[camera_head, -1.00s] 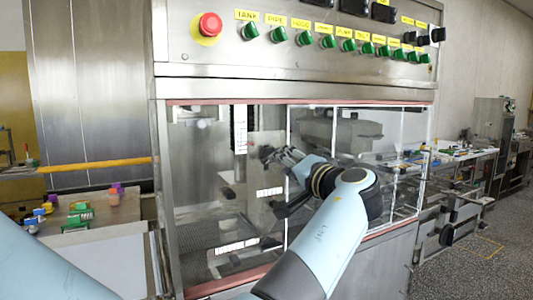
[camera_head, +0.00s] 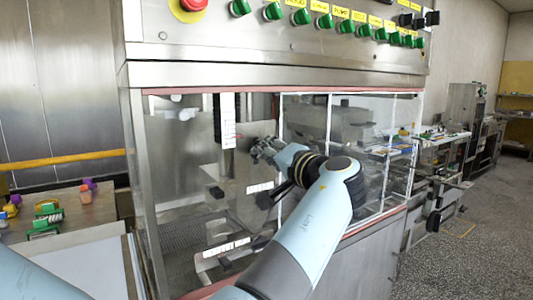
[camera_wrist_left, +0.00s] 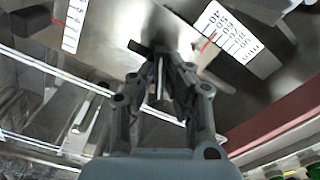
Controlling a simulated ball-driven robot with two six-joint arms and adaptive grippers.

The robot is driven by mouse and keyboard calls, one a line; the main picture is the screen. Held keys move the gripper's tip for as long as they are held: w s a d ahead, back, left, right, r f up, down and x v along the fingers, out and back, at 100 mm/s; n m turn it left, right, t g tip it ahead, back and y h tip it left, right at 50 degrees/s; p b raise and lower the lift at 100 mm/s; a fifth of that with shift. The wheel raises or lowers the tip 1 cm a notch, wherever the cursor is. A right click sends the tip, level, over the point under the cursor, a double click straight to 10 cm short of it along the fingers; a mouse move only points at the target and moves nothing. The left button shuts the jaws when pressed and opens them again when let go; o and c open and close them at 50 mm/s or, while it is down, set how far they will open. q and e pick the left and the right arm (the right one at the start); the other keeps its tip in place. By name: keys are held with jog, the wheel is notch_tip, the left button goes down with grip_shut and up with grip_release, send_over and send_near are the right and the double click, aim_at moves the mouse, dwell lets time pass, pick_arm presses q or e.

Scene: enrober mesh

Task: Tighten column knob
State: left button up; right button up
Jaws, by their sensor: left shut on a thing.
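My left gripper (camera_head: 262,150) is at the metal plate (camera_head: 250,172) inside the open front of the steel machine, beside the white vertical scale (camera_head: 227,122). In the left wrist view its fingers (camera_wrist_left: 165,68) are closed around a small dark knob (camera_wrist_left: 138,47), of which one end sticks out to the left of the fingertips. The rest of the knob is hidden by the fingers. A numbered scale (camera_wrist_left: 233,38) with a red pointer lies to the right of the fingertips. My right gripper is not in view.
Another black knob (camera_head: 216,192) sits lower left of my gripper; one also shows in the left wrist view (camera_wrist_left: 30,20). Clear panels with white edges (camera_head: 329,120) stand to the right. Green switches (camera_head: 325,21) line the panel above. A side table (camera_head: 85,214) holds coloured parts.

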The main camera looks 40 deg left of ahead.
pick_arm(q)
grip_shut()
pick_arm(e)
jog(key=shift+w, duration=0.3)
pick_arm(q)
jog(key=shift+m, duration=0.3)
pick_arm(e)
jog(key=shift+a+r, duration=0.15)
pick_arm(q)
jog(key=m+p, duration=0.2)
jog(key=m, duration=0.3)
jog(key=shift+r, duration=0.1)
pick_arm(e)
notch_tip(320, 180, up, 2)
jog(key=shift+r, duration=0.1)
pick_arm(q)
jog(key=shift+m, duration=0.3)
jog(key=o, duration=0.6)
grip_release()
